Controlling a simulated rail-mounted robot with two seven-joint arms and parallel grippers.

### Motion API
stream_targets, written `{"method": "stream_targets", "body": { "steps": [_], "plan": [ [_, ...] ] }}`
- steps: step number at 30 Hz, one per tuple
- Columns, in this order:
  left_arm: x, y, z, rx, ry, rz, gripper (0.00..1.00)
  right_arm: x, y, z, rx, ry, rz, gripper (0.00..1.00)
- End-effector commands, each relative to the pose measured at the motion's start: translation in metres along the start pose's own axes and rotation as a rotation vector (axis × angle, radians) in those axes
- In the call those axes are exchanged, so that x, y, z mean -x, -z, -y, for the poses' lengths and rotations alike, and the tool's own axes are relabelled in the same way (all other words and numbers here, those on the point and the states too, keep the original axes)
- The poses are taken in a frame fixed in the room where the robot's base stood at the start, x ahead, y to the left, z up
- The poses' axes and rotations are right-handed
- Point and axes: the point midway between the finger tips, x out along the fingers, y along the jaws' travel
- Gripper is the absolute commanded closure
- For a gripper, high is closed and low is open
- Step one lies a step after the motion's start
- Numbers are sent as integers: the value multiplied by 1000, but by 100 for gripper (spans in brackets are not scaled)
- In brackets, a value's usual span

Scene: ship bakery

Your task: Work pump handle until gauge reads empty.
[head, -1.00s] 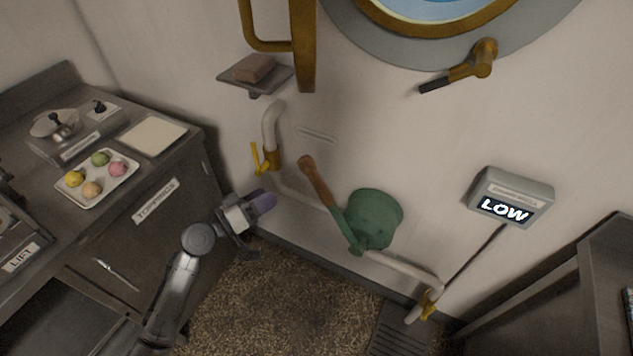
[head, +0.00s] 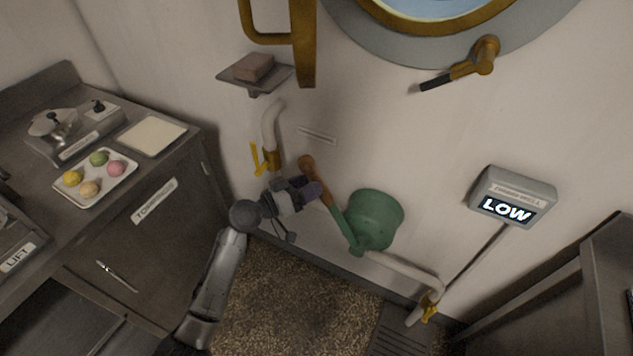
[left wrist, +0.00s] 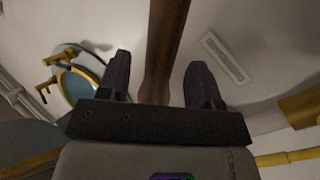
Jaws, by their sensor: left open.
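The pump is a green body (head: 376,219) on the wall with a brown wooden handle (head: 312,174) slanting up to the left. The gauge (head: 512,197) is a grey box on the wall at the right and reads "LOW". My left gripper (head: 312,190) is at the wooden handle in the head view. In the left wrist view the handle (left wrist: 163,50) passes between the two open fingers (left wrist: 160,85), with gaps on both sides. My right gripper is not in view.
White pipes with a yellow valve lever (head: 257,158) run beside and below the pump. A soap shelf (head: 254,84) and brass bar (head: 303,45) are above. A counter with a tray of coloured balls (head: 72,196) stands at left. A floor grate (head: 398,333) lies below.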

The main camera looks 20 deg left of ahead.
Motion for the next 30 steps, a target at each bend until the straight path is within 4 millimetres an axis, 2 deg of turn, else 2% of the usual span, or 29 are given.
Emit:
{"method": "stream_targets", "body": {
  "steps": [3, 9, 20, 30],
  "plan": [
    [-14, 0, 1, 1, 1, -1, 41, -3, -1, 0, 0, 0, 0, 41],
    [-27, 0, 0, 1, 1, -1, 41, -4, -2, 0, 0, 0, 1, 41],
    [-30, 0, 0, -1, 1, 0, 41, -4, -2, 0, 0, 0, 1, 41],
    [-30, 0, 0, 0, 1, 0, 72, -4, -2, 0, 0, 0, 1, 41]
  ]
}}
